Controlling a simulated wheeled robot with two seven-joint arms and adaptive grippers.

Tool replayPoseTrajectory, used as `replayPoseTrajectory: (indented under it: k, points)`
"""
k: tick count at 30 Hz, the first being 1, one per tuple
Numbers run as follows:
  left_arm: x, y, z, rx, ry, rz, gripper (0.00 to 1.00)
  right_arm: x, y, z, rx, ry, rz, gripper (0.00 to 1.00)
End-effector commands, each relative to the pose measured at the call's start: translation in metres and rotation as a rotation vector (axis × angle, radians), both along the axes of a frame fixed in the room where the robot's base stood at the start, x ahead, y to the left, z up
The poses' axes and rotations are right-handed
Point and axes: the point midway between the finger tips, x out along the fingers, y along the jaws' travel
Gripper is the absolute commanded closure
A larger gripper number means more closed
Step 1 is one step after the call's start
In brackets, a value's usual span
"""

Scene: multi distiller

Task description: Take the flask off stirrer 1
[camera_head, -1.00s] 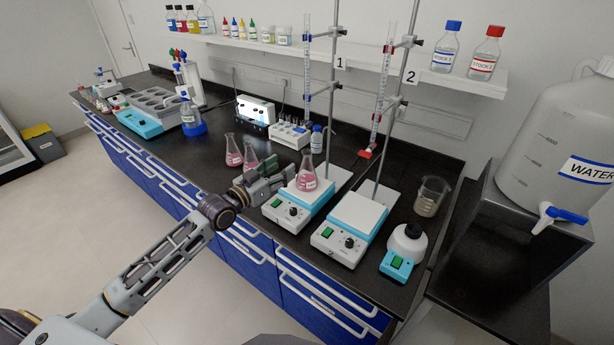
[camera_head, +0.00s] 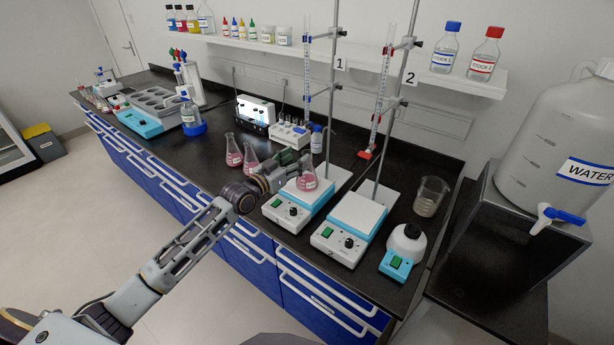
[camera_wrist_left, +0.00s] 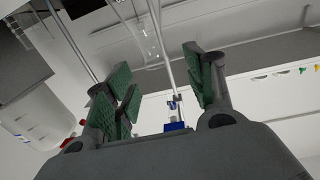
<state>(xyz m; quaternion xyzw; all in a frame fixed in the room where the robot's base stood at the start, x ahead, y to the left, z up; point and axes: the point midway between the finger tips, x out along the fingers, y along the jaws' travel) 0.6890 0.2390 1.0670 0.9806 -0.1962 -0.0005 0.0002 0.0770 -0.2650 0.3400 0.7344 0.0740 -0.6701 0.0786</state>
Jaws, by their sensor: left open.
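The flask (camera_head: 307,182) with pink liquid stands upright on the white top of stirrer 1 (camera_head: 287,212), below the clamp stand marked 1. My left gripper (camera_head: 293,166) is open at the flask's left side, level with its neck and upper part. The gripper hides part of the flask's neck in the head view. In the left wrist view the green finger pads (camera_wrist_left: 160,85) are spread apart with a gap between them. Clear glass (camera_wrist_left: 148,45) shows beyond that gap; I cannot tell whether it is the flask. My right gripper is not in view.
Two more pink flasks (camera_head: 241,154) stand on the bench left of my gripper. Stirrer 2 (camera_head: 350,230) is to the right, with an empty top. A burette (camera_head: 307,70) on a stand rises behind stirrer 1. A vial rack (camera_head: 290,134) and a small bottle (camera_head: 317,140) stand behind.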

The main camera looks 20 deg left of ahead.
Motion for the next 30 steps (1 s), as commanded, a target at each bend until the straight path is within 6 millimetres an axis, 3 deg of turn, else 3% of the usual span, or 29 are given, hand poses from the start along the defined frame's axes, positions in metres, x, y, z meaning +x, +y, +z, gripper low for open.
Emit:
replayPoseTrajectory:
  k: [20,30]
  points:
    - [0.009,-0.005,0.0,0.0,-0.001,-0.001,0.46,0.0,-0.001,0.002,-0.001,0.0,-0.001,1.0]
    - [0.031,-0.017,-0.002,-0.002,-0.001,-0.001,0.46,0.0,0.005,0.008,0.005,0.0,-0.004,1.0]
